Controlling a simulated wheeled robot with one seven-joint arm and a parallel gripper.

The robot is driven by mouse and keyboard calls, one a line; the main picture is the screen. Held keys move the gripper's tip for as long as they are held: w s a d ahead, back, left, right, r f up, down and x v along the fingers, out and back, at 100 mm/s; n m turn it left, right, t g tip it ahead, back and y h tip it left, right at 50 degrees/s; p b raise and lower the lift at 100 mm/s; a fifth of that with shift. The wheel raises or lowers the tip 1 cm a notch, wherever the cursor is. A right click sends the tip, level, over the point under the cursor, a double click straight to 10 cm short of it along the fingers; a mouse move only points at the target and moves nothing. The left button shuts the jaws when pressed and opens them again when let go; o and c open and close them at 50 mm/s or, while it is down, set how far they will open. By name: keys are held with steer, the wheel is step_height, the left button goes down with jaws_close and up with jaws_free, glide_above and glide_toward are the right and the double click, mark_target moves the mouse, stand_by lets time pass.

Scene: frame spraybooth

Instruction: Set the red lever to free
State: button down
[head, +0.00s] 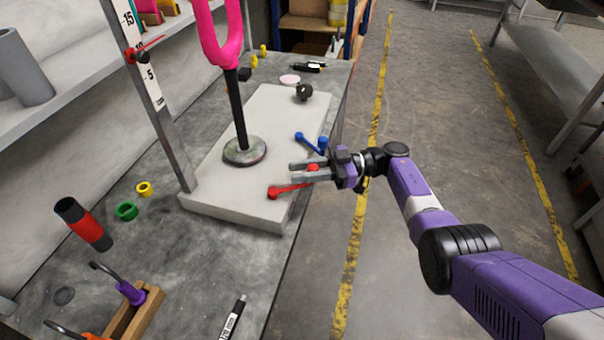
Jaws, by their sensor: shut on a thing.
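The red lever (291,188) is on the right front part of a pale base block (228,205). It has a round red end at the lower left and its arm runs right to another red end between my fingers. My gripper (303,170) is at the right edge of the block, pointing left, shut on the lever's right end. One finger and the gripper body partly hide that end. A blue lever (309,143) sits just behind my gripper, apart from it. No label reading free can be made out.
A black post with a pink fork (220,45) stands on the block. A scale upright (150,90) rises at its left. Rings, a red-black cylinder (83,224), a marker (232,320) and a wooden holder (135,312) lie in front. The floor at right is clear.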

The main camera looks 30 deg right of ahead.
steer(key=shift+w, duration=0.15)
steer(key=c, duration=1.1)
jaws_free()
steer(key=shift+a, duration=0.1)
steer(key=shift+b+v, duration=0.55)
steer(key=shift+v, duration=3.4)
